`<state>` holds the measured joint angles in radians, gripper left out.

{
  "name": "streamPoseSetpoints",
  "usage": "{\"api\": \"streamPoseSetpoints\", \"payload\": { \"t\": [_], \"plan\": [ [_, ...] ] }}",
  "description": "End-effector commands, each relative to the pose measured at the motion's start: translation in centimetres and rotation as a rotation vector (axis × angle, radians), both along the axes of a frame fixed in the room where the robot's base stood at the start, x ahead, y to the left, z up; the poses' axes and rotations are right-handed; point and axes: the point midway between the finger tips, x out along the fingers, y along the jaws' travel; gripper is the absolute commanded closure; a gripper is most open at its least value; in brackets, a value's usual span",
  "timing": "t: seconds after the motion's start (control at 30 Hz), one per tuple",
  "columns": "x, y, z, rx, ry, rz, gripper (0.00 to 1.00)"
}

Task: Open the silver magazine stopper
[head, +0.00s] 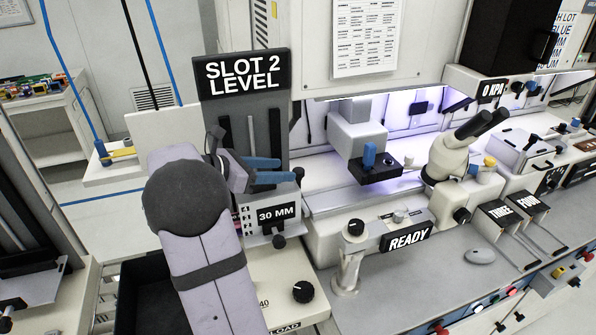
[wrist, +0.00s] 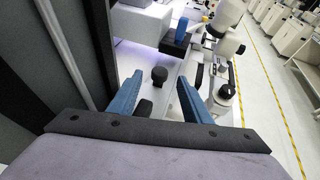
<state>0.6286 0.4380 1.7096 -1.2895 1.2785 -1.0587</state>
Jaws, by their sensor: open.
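My gripper (head: 287,170) is open, its two blue fingers pointing right just above the unit with the 30 MM label (head: 276,214). A silver-grey metal plate (head: 256,238) shows beneath that label, with a dark round knob (head: 279,241) hanging at its front. I cannot tell for sure which part is the silver magazine stopper; my fingers and arm hide some of this unit. In the wrist view, a black round knob (wrist: 159,75) on a short stem shows between the open fingers, apart from both. Nothing is held.
The dark SLOT 2 LEVEL tower (head: 245,110) stands close behind my gripper. To the right are the bonder's head with a blue knob (head: 369,156), the microscope (head: 460,150) and the READY panel (head: 407,238). A black dial (head: 303,292) sits on the lower front.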

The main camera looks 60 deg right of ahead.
Motion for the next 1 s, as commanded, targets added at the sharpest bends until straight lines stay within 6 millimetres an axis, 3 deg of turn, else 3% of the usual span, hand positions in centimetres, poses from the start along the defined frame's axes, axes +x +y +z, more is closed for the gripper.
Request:
{"api": "streamPoseSetpoints", "payload": {
  "t": [0.6, 1.0],
  "plan": [
    [-3.1, -5.1, -2.4, 0.002, -0.002, -0.003, 0.56],
    [-3.3, -5.6, -2.8, 0.001, -0.003, 0.000, 0.56]
  ]
}}
